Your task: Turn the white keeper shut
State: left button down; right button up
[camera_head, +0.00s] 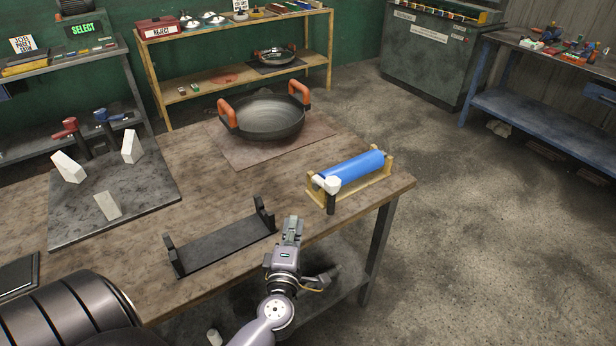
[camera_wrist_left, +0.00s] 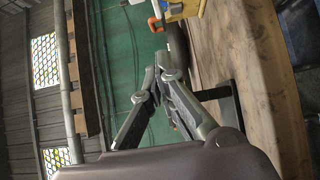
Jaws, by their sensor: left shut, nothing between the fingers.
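The white keeper (camera_head: 326,183) is at the near left end of the blue roller (camera_head: 352,168), above a short black post. The roller lies in a pale wooden cradle (camera_head: 366,191) near the right end of the workbench. From this angle I cannot tell exactly how far the keeper is turned. My left gripper (camera_head: 291,222) is shut and empty, in front and to the left of the cradle, apart from the keeper. Its closed fingers also show in the left wrist view (camera_wrist_left: 164,72). My right gripper is not in view.
An empty black stand (camera_head: 225,244) lies left of my left gripper. A wok with orange handles (camera_head: 270,118) stands behind on a brown mat. A dark board (camera_head: 145,205) with white blocks is at the left. The workbench edge is just right of the cradle.

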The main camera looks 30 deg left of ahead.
aim_at(326, 182)
pick_arm(q)
jog(key=p+x, duration=0.1)
jog(key=x, duration=0.8)
jog(key=shift+w+a+r, duration=0.15)
jog(key=w, duration=0.3)
jog(key=shift+w+d, duration=0.15)
jog(key=shift+d, duration=0.25)
jog(key=shift+w+d, duration=0.15)
jog(key=shift+w, duration=0.25)
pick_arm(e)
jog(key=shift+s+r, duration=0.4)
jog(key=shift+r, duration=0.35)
pick_arm(q)
jog(key=shift+p, duration=0.3)
jog(key=shift+w, duration=0.55)
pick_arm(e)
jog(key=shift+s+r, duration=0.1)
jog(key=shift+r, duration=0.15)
